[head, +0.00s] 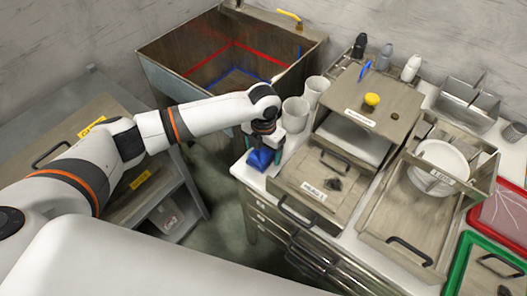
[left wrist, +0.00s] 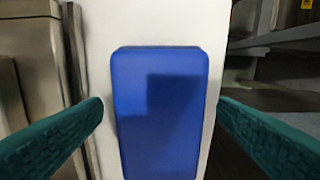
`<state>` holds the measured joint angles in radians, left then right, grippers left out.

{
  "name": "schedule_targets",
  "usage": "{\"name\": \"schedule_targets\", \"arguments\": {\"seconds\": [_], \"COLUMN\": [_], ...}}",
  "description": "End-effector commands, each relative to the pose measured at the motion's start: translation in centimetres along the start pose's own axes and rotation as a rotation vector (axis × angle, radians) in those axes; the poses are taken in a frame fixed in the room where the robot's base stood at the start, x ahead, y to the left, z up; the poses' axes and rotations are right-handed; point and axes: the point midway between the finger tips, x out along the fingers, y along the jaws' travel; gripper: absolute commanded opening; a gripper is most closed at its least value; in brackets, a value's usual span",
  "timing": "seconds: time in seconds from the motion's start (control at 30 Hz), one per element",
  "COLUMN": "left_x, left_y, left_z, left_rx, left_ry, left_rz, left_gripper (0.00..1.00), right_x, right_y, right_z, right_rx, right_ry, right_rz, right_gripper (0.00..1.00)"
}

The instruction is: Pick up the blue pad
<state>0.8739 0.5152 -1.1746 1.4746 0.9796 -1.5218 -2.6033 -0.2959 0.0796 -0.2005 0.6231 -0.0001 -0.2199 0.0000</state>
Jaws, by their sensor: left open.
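The blue pad (head: 260,160) sits on the front left corner of the white counter, below my left gripper (head: 264,143). In the left wrist view the blue pad (left wrist: 160,110) fills the middle, lying on the white surface, with a shadow across it. The two teal fingers of my left gripper (left wrist: 160,125) stand apart on either side of the pad, with a gap on each side. The gripper is open and empty. My right gripper is not in view.
White cups (head: 294,113) stand close behind the gripper. A wooden box (head: 318,183) with a label lies to the right on the white counter (head: 250,178). A large sink-like bin (head: 185,85) is behind. The floor lies left of the counter edge.

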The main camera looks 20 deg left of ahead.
Motion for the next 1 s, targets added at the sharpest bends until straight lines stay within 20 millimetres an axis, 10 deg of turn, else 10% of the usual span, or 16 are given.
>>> {"name": "schedule_targets", "arguments": {"seconds": [0.27, 0.57, 1.0], "left_x": [0.3, 0.3, -2.5], "left_y": [0.0, 0.0, -0.1], "left_z": [0.0, 0.0, -0.1], "left_rx": [0.001, 0.0, 0.001], "left_ry": [0.0, 0.001, 0.005], "left_rz": [0.0, 0.0, -0.001], "left_gripper": [0.8, 0.33, 0.32], "right_x": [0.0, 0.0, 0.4], "right_y": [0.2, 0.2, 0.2], "right_z": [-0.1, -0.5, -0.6], "right_rx": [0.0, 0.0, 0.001], "right_ry": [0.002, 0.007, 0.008], "right_rz": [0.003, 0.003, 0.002], "right_gripper": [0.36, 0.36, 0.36]}}
